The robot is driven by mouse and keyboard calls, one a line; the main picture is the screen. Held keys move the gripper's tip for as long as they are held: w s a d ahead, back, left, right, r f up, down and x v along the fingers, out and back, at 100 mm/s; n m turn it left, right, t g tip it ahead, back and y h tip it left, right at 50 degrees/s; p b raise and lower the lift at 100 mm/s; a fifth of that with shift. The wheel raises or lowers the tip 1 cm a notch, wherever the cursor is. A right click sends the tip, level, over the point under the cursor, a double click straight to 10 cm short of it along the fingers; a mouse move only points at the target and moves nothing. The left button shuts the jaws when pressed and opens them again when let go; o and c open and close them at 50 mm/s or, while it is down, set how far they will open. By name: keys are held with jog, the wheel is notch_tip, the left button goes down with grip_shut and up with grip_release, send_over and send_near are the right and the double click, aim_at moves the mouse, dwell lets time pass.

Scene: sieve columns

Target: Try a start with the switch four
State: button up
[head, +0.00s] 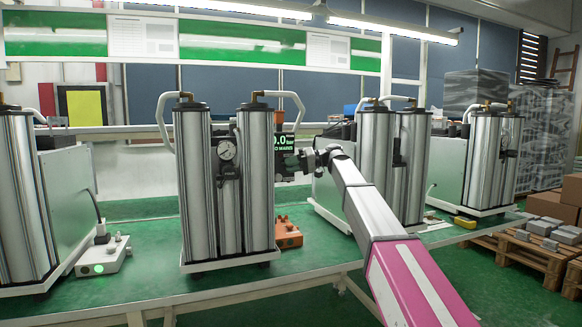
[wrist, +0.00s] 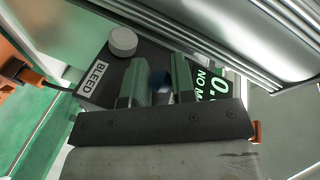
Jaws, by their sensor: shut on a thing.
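My gripper (head: 303,162) reaches the dark control panel beside the second twin-cylinder column (head: 228,190) from the left. In the wrist view its two fingers (wrist: 158,82) are closed about a small dark round knob (wrist: 160,79) on that panel, mostly hidden by the fingers. The panel carries a "BLEED" label (wrist: 97,77) and a pale round knob (wrist: 123,41). Its green-lettered display (head: 283,143) reads 0.0 bar, with a partly hidden line below. The display also shows in the wrist view (wrist: 216,86). I see no label marking a switch four.
A white box with a green light (head: 103,256) and an orange box (head: 287,234) sit on the green bench. A yellow block (head: 465,222) lies near the right edge. Pallets (head: 530,245) stand beyond.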

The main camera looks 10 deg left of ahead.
jog(key=o, duration=0.6)
jog(key=shift+a, duration=0.1)
jog(key=v, duration=1)
jog(key=shift+w+d+r, duration=0.1)
jog(key=shift+d, duration=0.3)
